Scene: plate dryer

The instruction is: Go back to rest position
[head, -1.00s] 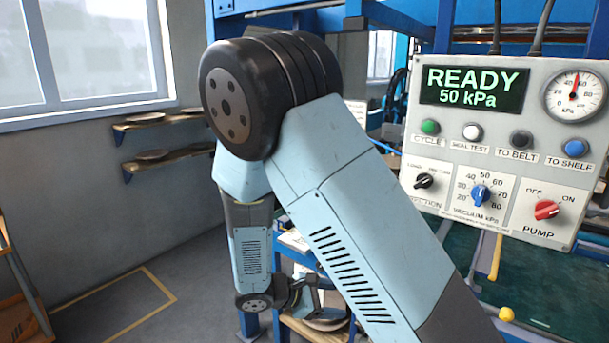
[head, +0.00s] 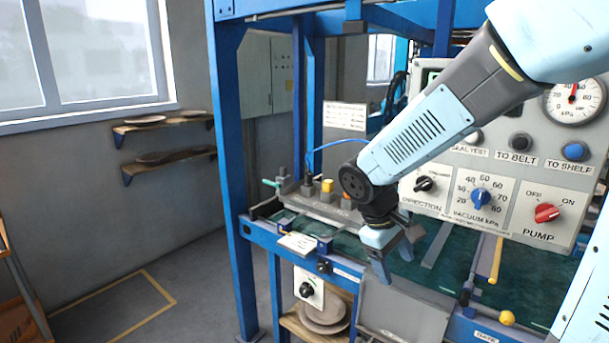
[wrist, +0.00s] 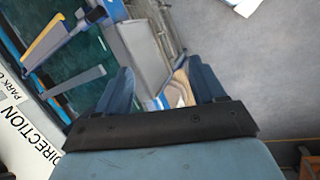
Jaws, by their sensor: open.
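My gripper (head: 390,255) is open and empty. In the head view it points down over the front edge of the green belt, just left of the control panel (head: 480,225). My arm crosses the panel and hides much of its display and upper buttons. In the wrist view my gripper (wrist: 160,95) shows its two blue fingers spread wide with nothing between them. Beyond them are a grey metal tray (wrist: 143,55) and the machine's frame.
The grey sloped tray (head: 405,305) is below my gripper. A blue post (head: 232,170) stands left of it. Plates (head: 325,310) lie on a low shelf under the machine, and others sit on wall shelves (head: 160,122). The floor at left is clear.

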